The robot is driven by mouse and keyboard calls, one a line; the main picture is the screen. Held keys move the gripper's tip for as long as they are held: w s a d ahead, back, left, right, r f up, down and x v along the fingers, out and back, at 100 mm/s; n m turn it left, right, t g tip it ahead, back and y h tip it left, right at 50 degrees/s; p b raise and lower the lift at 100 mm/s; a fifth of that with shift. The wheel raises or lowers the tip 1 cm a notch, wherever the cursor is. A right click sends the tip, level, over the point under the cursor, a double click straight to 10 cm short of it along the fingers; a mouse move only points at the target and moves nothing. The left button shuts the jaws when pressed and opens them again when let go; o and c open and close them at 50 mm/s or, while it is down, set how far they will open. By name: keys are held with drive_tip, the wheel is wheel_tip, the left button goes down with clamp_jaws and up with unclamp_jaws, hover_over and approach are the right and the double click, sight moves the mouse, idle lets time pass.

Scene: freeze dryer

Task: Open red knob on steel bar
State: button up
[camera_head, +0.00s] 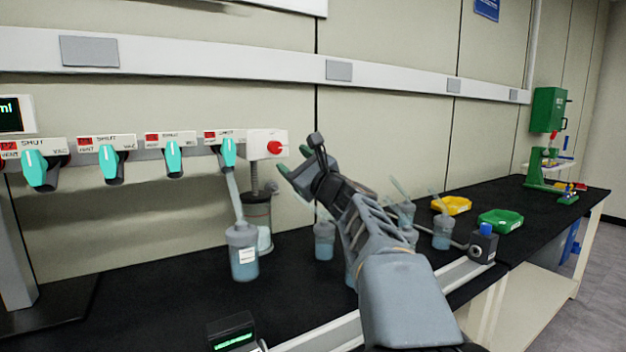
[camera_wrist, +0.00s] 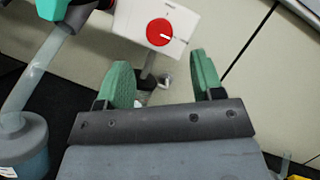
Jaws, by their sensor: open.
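The red knob (camera_head: 276,147) sits on a white box (camera_head: 259,137) at the right end of the row of valves. In the wrist view the red knob (camera_wrist: 160,32) faces me as a round disc with a pale line mark, on the white box (camera_wrist: 180,18). My gripper (camera_head: 288,182) is close to the knob, a little below and to its right. In the wrist view my gripper (camera_wrist: 163,72) has its two green fingers apart, with nothing between them. The knob is beyond the fingertips and not touched.
Several teal valve handles (camera_head: 172,158) line the left side. A flask (camera_head: 243,255) hangs by a tube from the rightmost one. More flasks (camera_head: 324,239) stand on the black bench near my arm. Yellow (camera_head: 452,205) and green (camera_head: 500,220) trays lie farther right.

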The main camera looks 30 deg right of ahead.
drive_tip(key=v, duration=0.7)
idle(0.5)
